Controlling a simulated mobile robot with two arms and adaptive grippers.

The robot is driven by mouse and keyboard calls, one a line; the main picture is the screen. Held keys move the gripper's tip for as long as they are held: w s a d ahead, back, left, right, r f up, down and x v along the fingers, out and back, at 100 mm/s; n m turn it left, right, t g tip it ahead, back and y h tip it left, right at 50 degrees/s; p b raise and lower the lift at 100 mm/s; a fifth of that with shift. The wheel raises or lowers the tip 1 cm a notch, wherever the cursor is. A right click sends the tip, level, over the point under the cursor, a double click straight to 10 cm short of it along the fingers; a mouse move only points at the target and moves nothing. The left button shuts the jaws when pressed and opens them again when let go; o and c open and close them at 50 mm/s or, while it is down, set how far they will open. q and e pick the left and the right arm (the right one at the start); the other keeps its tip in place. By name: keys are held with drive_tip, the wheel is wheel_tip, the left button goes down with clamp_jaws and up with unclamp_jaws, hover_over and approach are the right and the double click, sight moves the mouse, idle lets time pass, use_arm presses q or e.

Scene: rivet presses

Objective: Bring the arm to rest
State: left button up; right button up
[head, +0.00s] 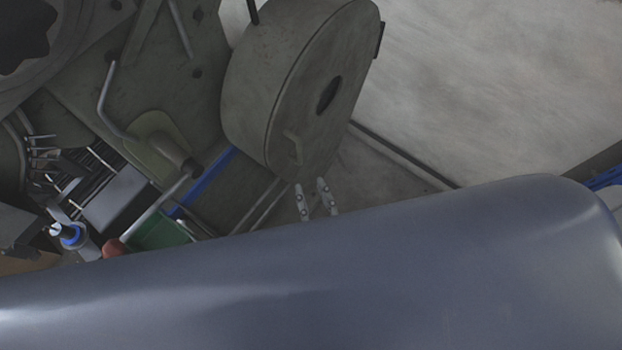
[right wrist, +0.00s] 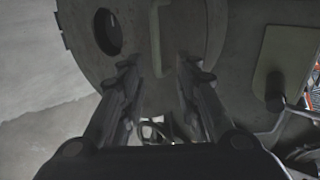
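My right gripper (head: 315,190) shows only by its fingertips, past the edge of a big smooth grey arm part of mine that hides the rest. In the right wrist view my right gripper (right wrist: 158,66) has its two fingers spread wide, with nothing held between them. Just beyond the tips is a large grey-green wheel-like disc (head: 258,75) with a round hole and a short raised bar. The disc also fills the top of the right wrist view (right wrist: 130,62). I cannot tell the exact gap between fingertips and disc. My left gripper is not in view.
Left of the disc are a machine plate (head: 205,70), a lever with a red knob (head: 115,248), a green box (head: 160,234), and a blue-and-white tool (head: 74,238) among dark parts. Bare pale floor (head: 480,80) lies to the right.

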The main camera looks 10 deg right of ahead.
drive_tip(key=s+d+f+n+g+y+b, duration=0.1)
drive_tip(key=s+f+g, duration=0.25)
drive_tip(key=f, duration=0.95)
drive_tip(key=s+d+f+n+g+b, duration=0.1)
drive_tip(key=s+f+g, duration=0.25)
drive_tip(key=f, duration=0.85)
drive_tip(key=s+d+f+m+g+h+b, duration=0.1)
drive_tip(key=s+d+f+g+h, duration=0.2)
drive_tip(key=s+d+f+g, duration=0.6)
drive_tip(key=s+d+f, duration=0.6)
drive_tip(key=s+f, duration=0.2)
drive_tip(key=f, duration=0.1)
drive_tip(key=shift+d+f+g, duration=0.25)
drive_tip(key=shift+f+g, duration=0.05)
drive_tip(key=shift+g, duration=0.1)
